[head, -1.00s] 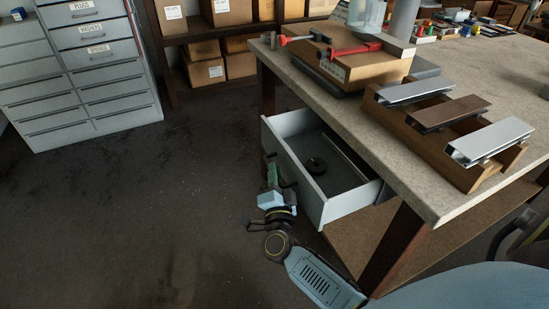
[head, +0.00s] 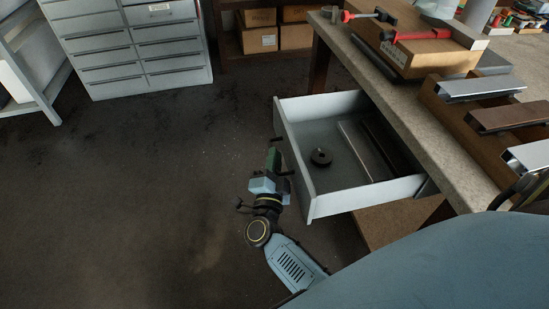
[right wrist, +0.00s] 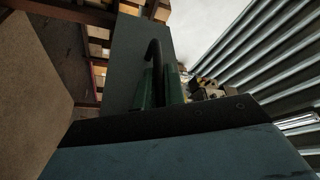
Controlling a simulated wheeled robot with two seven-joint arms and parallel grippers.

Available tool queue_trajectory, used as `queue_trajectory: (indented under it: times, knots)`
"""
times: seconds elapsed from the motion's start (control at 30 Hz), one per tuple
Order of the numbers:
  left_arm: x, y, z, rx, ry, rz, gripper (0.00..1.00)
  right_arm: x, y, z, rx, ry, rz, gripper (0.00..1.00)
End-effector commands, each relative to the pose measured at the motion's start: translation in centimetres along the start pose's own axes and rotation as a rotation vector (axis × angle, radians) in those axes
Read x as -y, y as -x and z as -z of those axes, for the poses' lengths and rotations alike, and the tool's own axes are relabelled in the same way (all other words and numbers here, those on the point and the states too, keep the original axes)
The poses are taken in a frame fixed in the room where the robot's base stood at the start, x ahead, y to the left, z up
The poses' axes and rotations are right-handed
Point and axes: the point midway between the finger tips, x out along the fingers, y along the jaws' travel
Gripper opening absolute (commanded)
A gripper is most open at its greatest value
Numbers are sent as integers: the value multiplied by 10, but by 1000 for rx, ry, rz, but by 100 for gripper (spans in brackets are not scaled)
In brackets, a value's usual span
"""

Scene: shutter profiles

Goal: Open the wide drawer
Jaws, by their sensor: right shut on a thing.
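The wide drawer (head: 305,172) is a light grey box under the workbench top, standing well out from the bench. A dark round disc (head: 321,157) and long dark and grey bars (head: 367,150) lie in it. My right gripper (head: 275,162), with green fingers, is at the outside of the drawer front and shut on its dark handle. In the right wrist view the green fingers (right wrist: 160,88) close around the curved dark handle (right wrist: 153,50) in front of the drawer's front panel (right wrist: 126,60). My left gripper is not in view.
The workbench top (head: 440,128) carries a wooden block with red-handled clamps (head: 425,55) and a wooden rack with metal profiles (head: 482,87). A grey drawer cabinet (head: 140,62) and shelves with cardboard boxes (head: 260,35) stand behind. The floor (head: 140,190) left of the drawer is clear.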

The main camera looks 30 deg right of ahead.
Motion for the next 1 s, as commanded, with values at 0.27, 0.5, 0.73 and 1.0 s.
queue_trajectory:
  times: [0.27, 0.5, 0.73, 1.0]
  knots:
    - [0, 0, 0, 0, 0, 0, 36, -1, 0, 0, -1, 0, -2, 28]
    - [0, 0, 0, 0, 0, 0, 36, 0, 0, 0, 0, 0, -1, 33]
    - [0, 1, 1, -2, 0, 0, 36, -1, 13, 0, 3, 1, -2, 33]
    - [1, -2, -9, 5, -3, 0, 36, -1, 71, 0, 3, 1, -5, 33]
